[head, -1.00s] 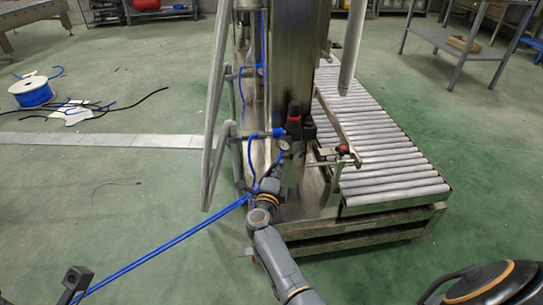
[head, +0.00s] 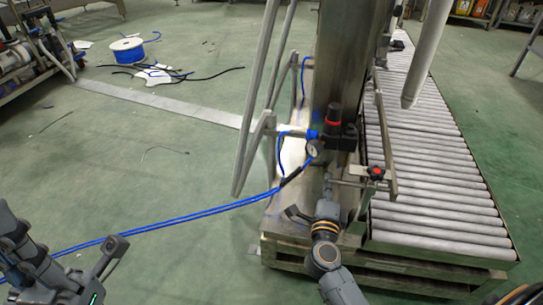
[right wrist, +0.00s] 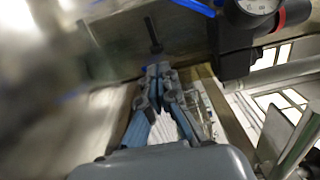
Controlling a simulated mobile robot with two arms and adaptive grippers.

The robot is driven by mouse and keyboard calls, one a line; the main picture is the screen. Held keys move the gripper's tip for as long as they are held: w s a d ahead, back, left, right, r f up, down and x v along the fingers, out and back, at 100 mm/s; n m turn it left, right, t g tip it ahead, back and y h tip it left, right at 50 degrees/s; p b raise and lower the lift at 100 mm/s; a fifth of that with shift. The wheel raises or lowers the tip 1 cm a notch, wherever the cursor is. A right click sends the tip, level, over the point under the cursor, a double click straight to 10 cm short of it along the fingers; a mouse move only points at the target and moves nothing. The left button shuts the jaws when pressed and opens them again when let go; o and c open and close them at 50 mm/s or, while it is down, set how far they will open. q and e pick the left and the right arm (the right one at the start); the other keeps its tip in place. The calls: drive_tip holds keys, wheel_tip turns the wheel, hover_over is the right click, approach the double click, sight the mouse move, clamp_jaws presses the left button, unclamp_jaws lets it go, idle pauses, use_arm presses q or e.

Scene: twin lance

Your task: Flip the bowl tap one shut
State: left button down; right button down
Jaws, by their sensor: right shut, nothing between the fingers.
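My right gripper (head: 327,207) is low at the front of the steel column (head: 340,60), below the black regulator. In the right wrist view the fingers of this gripper (right wrist: 157,72) are closed together and empty. A dark stem (right wrist: 152,35) and a small blue piece show just beyond the fingertips. They may be part of the tap, but I cannot tell, nor whether the fingers touch them. No tap lever is clearly readable in the head view. My left gripper (head: 65,245) is at the lower left, fingers apart, over the floor.
A black regulator with a red cap (head: 333,122) and gauge (head: 312,149) sits on the column above my right gripper. A red-topped knob (head: 376,172) is right of it. A blue hose (head: 190,215) crosses the floor on the left.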

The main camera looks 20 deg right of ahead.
drive_tip(key=a+r+p+v, duration=0.1)
drive_tip(key=p+v, duration=0.2)
drive_tip(key=v, duration=0.7)
drive_tip(key=a+r+n+t+y+p, duration=0.1)
drive_tip(key=a+r+n+y+p, duration=0.1)
drive_tip(key=a+r+n+y, duration=0.2)
drive_tip(key=a+r+n+t+y+p, duration=0.1)
drive_tip(key=a+r+n+y+p, duration=0.2)
drive_tip(key=r+n, duration=0.7)
drive_tip(key=a+r+n+t+y+p, duration=0.1)
drive_tip(key=a+r+n+y+p, duration=0.2)
drive_tip(key=a+r+n+y, duration=0.3)
drive_tip(key=r+n+y, duration=0.1)
drive_tip(key=n, duration=0.2)
drive_tip(key=shift+w+a+r+t, duration=0.25)
drive_tip(key=shift+w+r+t, duration=0.1)
drive_tip(key=shift+w+t, duration=0.05)
